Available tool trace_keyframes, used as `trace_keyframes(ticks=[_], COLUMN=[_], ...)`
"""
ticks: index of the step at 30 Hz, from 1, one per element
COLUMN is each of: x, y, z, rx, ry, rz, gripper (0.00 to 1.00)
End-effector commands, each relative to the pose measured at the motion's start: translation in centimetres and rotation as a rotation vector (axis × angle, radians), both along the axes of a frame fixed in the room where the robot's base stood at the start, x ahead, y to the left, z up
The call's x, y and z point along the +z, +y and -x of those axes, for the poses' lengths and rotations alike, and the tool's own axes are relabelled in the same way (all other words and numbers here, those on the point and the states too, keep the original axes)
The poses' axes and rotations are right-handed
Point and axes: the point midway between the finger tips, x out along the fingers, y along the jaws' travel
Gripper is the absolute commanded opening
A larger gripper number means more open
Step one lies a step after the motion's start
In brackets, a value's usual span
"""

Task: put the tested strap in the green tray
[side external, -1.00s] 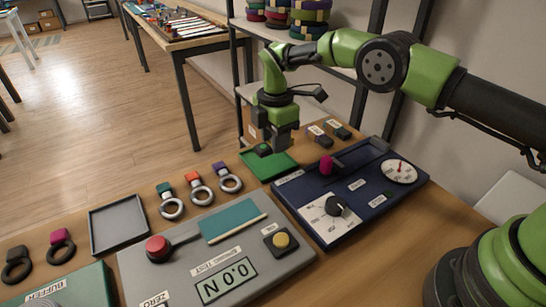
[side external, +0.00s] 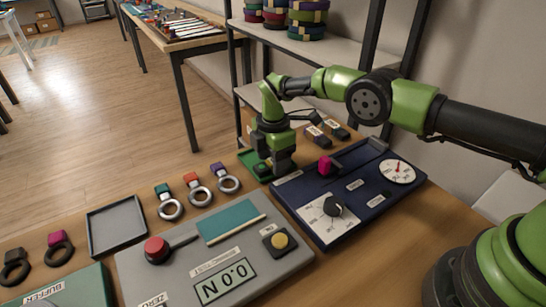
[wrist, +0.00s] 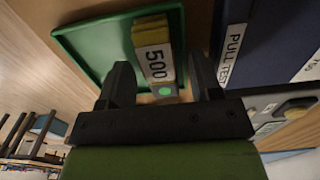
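The green tray (wrist: 88,42) lies on the bench, and in the side view (side external: 246,157) my gripper partly covers it. The strap (wrist: 150,28) has an olive-yellow end, a white "500" label and a grey end with a green dot. In the wrist view it lies over the tray's right part. My gripper (wrist: 165,85) is low at the tray, its fingers spread on either side of the strap, with a small gap showing on each side. In the side view only a small green-marked part of the strap shows beside the gripper (side external: 277,172). Whether it rests fully on the tray floor is unclear.
The dark blue pull-test panel (side external: 350,208) stands close right of the tray. The grey test box (side external: 215,255) and an empty grey tray (side external: 116,226) are nearer. Dark labelled blocks (side external: 316,137) lie behind.

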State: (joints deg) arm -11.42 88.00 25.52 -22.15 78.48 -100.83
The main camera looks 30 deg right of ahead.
Motion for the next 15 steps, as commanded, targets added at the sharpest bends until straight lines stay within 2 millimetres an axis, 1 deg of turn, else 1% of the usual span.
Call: trace_keyframes(ticks=[8,11,15], x=[0.3,1.3,3.9], y=[0.0,0.0,0.0], z=[0.0,-0.1,0.0], rx=[0.000,0.000,0.000], ry=[0.000,-0.002,-0.004], rz=[0.000,0.000,-0.001], gripper=[0.59,0.59,0.59])
